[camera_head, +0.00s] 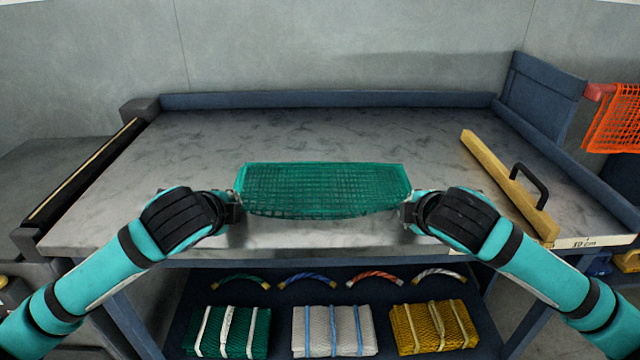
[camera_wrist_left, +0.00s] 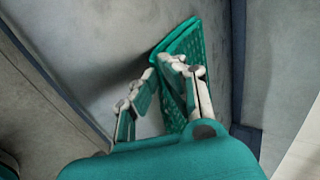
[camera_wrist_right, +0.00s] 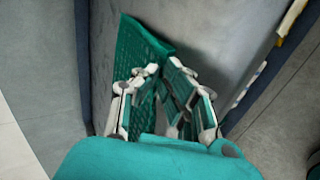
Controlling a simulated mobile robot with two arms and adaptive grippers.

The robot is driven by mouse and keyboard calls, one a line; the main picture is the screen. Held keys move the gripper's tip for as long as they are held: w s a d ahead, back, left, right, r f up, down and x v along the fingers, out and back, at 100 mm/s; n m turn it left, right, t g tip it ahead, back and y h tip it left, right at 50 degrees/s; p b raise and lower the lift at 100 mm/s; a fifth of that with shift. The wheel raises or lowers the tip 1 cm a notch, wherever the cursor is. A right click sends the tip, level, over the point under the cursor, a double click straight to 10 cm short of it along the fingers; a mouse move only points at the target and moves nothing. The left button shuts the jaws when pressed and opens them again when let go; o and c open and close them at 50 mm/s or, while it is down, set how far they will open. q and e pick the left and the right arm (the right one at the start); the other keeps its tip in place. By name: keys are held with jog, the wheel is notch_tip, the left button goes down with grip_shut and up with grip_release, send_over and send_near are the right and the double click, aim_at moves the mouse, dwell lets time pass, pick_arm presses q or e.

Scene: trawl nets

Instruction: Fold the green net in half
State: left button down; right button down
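The green net (camera_head: 322,185) spans between my two grippers above the front middle of the grey table. Its back edge looks straight and its front edge sags between the grippers. My left gripper (camera_head: 237,203) is at its front left corner, and the net also shows in the left wrist view (camera_wrist_left: 190,42). The left fingers look closed on its edge, though a narrow gap shows between the pads. My right gripper (camera_head: 408,207) is at the front right corner. In the right wrist view the net (camera_wrist_right: 137,42) passes between the nearly closed fingers.
The table (camera_head: 350,130) is clear behind the net. A yellow bar with a black handle (camera_head: 505,182) lies at the right. A raised blue rim (camera_head: 330,99) runs along the back. Bundled nets (camera_head: 333,332) and rope pieces (camera_head: 375,280) sit on the shelf below.

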pick_arm(q)
jog(key=c, duration=1.2)
grip_release()
pick_arm(e)
jog(key=c, duration=1.2)
grip_release()
pick_arm(q)
jog(key=shift+r, duration=0.1)
pick_arm(e)
jog(key=shift+r, duration=0.1)
pick_arm(q)
jog(key=r, duration=0.1)
jog(key=s+r, duration=0.1)
jog(key=r, duration=0.1)
jog(key=shift+s+r, duration=0.1)
jog(key=shift+r, duration=0.05)
pick_arm(e)
jog(key=r, duration=0.1)
jog(key=s+r, duration=0.1)
jog(key=r, duration=0.1)
jog(key=shift+s+r, duration=0.15)
pick_arm(q)
jog(key=w+r+v, duration=0.1)
jog(key=v, duration=0.6)
jog(key=shift+r, duration=0.2)
pick_arm(e)
jog(key=s+r, duration=0.4)
jog(key=r, duration=0.1)
jog(key=shift+s+r, duration=0.25)
jog(key=shift+s, duration=0.05)
